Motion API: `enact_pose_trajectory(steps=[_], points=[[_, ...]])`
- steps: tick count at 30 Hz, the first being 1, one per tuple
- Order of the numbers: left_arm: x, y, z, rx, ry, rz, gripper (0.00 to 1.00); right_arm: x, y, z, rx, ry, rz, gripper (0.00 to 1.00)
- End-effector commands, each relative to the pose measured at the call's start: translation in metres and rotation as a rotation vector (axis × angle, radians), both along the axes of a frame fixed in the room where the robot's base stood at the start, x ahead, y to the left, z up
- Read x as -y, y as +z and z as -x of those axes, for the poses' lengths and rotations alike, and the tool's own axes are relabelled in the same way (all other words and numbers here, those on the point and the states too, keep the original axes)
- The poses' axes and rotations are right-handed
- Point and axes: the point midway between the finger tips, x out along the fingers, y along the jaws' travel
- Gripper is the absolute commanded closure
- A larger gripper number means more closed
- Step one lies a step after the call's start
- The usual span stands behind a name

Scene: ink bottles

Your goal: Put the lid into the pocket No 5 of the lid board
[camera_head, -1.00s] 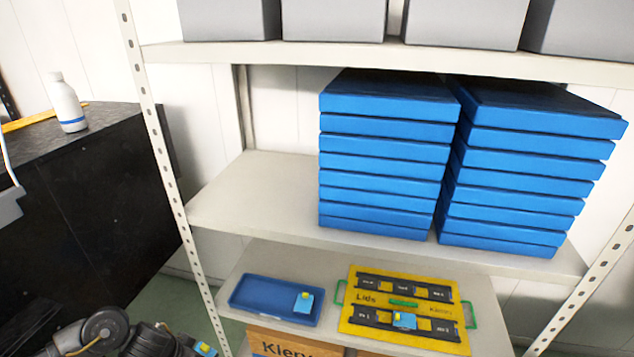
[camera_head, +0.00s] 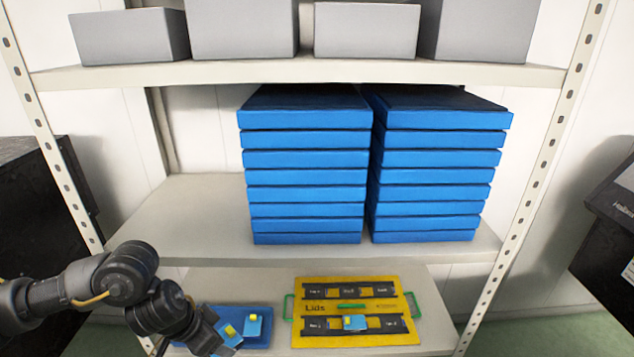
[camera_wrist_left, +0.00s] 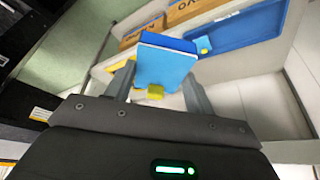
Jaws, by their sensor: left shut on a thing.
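My left gripper (camera_head: 211,334) is shut on a blue lid (camera_head: 231,333) with a yellow knob, in front of the left part of the blue tray. In the left wrist view the lid (camera_wrist_left: 166,66) stands between the two fingers (camera_wrist_left: 160,88). The yellow lid board (camera_head: 302,338) lies on the lower shelf, right of the tray. It has a back and a front dark strip of pockets; one blue lid (camera_head: 355,323) sits mid front strip. The pocket numbers are too small to read. My right gripper is out of view.
The blue tray (camera_head: 262,312) holds another blue lid (camera_head: 253,326); it also shows in the left wrist view (camera_wrist_left: 240,28). The middle shelf (camera_head: 205,205) with stacked blue boxes (camera_head: 305,175) overhangs behind. Shelf posts (camera_head: 45,140) stand at both sides. Green handles flank the board.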

Motion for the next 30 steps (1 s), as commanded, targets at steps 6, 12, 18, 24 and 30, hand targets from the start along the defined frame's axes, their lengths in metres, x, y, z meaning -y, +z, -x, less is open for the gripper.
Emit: enact_pose_trajectory(steps=[6,12,18,24,30], points=[[-0.003,0.055,0.011,0.006,-0.150,-0.002,0.69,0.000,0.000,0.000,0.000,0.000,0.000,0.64],[-0.022,0.077,0.019,0.005,-0.159,-0.001,0.69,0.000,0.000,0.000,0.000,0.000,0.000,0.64],[-0.039,0.092,0.025,0.003,-0.142,0.001,0.69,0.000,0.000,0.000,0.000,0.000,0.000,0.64],[-0.013,0.092,0.027,0.000,-0.205,0.003,0.69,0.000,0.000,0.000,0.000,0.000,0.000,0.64],[-0.007,0.076,0.027,0.001,-0.221,0.002,0.69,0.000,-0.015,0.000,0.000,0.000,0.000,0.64]])
